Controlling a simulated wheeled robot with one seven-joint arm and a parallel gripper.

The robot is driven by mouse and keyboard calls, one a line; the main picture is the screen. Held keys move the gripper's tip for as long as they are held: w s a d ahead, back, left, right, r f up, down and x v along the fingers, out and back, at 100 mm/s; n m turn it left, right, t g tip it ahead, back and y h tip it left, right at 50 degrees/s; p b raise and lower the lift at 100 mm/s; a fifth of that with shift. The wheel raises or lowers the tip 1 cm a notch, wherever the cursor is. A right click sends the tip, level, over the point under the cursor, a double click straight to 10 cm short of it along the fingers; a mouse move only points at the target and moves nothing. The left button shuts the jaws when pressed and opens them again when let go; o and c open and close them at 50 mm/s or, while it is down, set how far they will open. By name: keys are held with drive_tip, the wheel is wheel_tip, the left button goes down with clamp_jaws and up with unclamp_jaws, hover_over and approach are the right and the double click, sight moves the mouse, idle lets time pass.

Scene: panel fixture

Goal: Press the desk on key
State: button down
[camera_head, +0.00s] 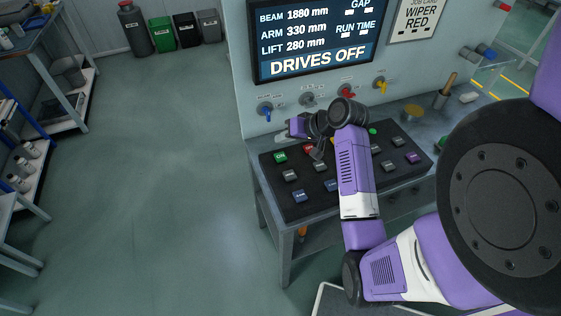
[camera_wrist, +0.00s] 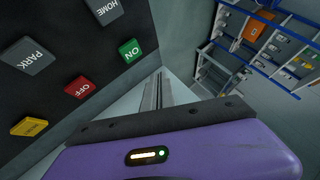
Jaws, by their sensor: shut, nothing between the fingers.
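The green ON key (camera_wrist: 130,50) is on the dark key panel in the wrist view; it also shows in the head view as the green key (camera_head: 280,157) at the panel's left. My gripper (camera_head: 318,152) is over the back left part of the panel, near the red key. In the wrist view my gripper's narrow grey fingers (camera_wrist: 158,82) are together and empty, just right of the ON key. They look apart from the key; their height above the panel is hard to judge. The screen (camera_head: 318,38) reads DRIVES OFF.
Red OFF (camera_wrist: 80,88), yellow (camera_wrist: 30,127), PARK (camera_wrist: 30,56) and HOME (camera_wrist: 105,10) keys lie near the ON key. Coloured valve handles, including a blue one (camera_head: 266,108), stick out of the wall behind the panel.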

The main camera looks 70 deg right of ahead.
sight(283, 157)
wheel_tip(283, 157, down, 4)
drive_tip(key=shift+r+b, duration=0.15)
drive_tip(key=shift+b, duration=0.95)
drive_tip(key=shift+f, duration=0.5)
drive_tip(key=shift+f, duration=0.1)
idle(0.6)
drive_tip(key=shift+f, duration=0.3)
drive_tip(key=shift+f+b, duration=0.35)
drive_tip(key=shift+f, duration=0.15)
idle(0.6)
drive_tip(key=shift+r, duration=0.2)
drive_tip(key=shift+r+p, duration=0.75)
drive_tip(key=shift+p, duration=0.25)
